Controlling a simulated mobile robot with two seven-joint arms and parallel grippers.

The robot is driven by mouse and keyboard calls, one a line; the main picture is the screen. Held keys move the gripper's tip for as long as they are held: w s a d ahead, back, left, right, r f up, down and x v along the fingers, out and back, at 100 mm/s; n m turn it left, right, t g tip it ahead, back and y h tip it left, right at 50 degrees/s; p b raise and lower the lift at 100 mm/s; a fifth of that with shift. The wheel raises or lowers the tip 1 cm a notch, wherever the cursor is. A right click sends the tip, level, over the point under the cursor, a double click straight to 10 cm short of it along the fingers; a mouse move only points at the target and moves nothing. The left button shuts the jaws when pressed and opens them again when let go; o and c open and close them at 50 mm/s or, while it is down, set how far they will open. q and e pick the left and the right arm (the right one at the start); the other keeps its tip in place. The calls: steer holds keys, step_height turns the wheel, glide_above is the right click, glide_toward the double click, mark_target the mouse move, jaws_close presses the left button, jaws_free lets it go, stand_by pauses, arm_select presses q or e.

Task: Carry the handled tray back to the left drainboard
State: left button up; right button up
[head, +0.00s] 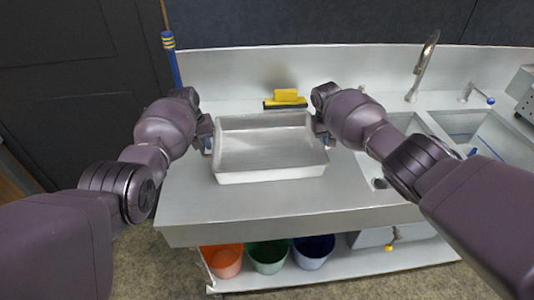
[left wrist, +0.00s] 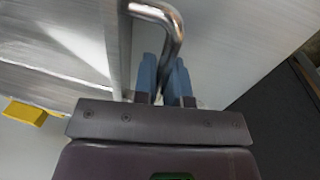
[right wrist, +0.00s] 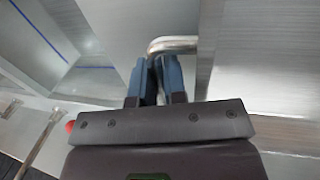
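The handled tray (head: 270,172) is a shallow, empty metal pan. In the head view it is level over the left drainboard (head: 285,210), the bare metal counter left of the sinks. Whether its base touches the counter I cannot tell. My left gripper (head: 207,146) is at the tray's left end; in the left wrist view its blue fingers (left wrist: 164,78) are closed around a bent metal handle (left wrist: 172,30). My right gripper (head: 321,139) is at the right end; in the right wrist view its fingers (right wrist: 154,78) are closed around the other handle (right wrist: 178,43).
A yellow and black squeegee-like tool (head: 286,98) lies behind the tray. Sink basins (head: 480,139) and a faucet (head: 424,68) are to the right. Orange (head: 224,262), green (head: 268,257) and blue (head: 313,252) buckets stand below. Bare counter lies in front of the tray.

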arm_select(q)
steer(key=o, duration=0.5)
steer(key=shift+c, duration=0.2)
arm_select(e)
steer(key=o, duration=0.5)
steer(key=shift+c, duration=0.2)
arm_select(q)
steer(key=shift+r, duration=0.1)
arm_select(e)
steer(key=shift+r, duration=0.15)
arm_select(q)
step_height(320, 180, up, 12)
steer(key=a, duration=0.2)
arm_select(e)
steer(key=v, duration=1.1)
steer(key=shift+a+r, duration=0.15)
steer(key=shift+r, duration=0.2)
arm_select(q)
steer(key=shift+s+a+f, duration=0.1)
steer(key=shift+s+f, duration=0.05)
steer(key=shift+f, duration=0.05)
